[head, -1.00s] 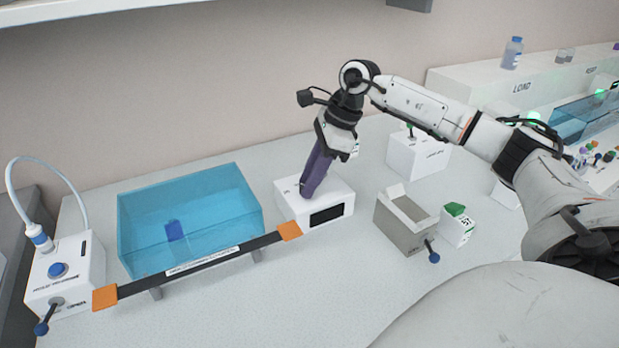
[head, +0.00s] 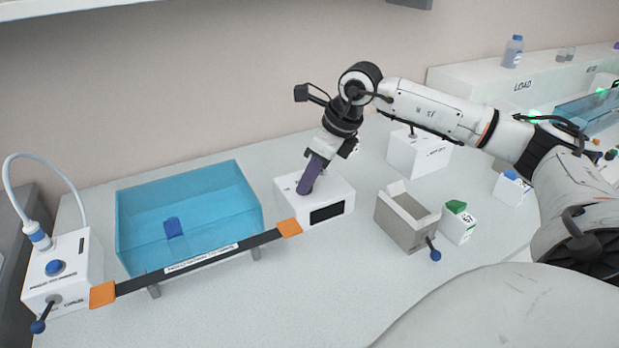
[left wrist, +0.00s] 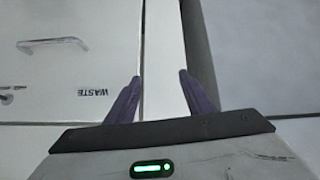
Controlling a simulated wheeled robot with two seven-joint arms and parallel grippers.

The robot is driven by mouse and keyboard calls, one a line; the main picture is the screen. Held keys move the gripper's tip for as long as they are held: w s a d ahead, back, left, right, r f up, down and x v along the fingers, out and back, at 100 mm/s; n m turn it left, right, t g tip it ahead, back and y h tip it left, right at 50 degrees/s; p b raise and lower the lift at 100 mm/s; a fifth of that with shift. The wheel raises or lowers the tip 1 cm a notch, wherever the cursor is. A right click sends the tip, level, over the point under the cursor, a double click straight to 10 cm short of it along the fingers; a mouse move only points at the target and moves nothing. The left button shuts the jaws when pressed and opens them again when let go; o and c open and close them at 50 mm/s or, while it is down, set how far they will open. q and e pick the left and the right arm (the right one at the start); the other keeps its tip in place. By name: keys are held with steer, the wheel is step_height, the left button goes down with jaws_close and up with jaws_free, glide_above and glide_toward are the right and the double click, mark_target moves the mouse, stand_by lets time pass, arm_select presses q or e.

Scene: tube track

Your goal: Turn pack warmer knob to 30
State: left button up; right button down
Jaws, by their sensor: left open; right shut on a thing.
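A white box with a dark display window (head: 326,213) stands in the middle of the bench in the head view. I take it for the pack warmer, though no label on it is readable. My right gripper (head: 306,188) points down onto the top of this box, its purple fingers shut. The knob is hidden by the fingers, and the display shows no readable number. My left gripper (left wrist: 160,90) is open and empty in the left wrist view, its two purple fingers apart, in front of pale cabinet fronts, one marked WASTE.
A blue transparent tank (head: 190,215) stands left of the box, behind a black bar with orange ends (head: 200,262). A grey open bin (head: 407,218) with a lever and a green-topped carton (head: 458,222) stand to the right. A white dispenser (head: 62,275) is far left.

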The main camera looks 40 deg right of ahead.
stand_by(0.3)
steer(key=c, duration=1.5)
jaws_free()
steer(key=v, duration=1)
steer(key=shift+r, duration=0.25)
steer(key=shift+f, duration=0.1)
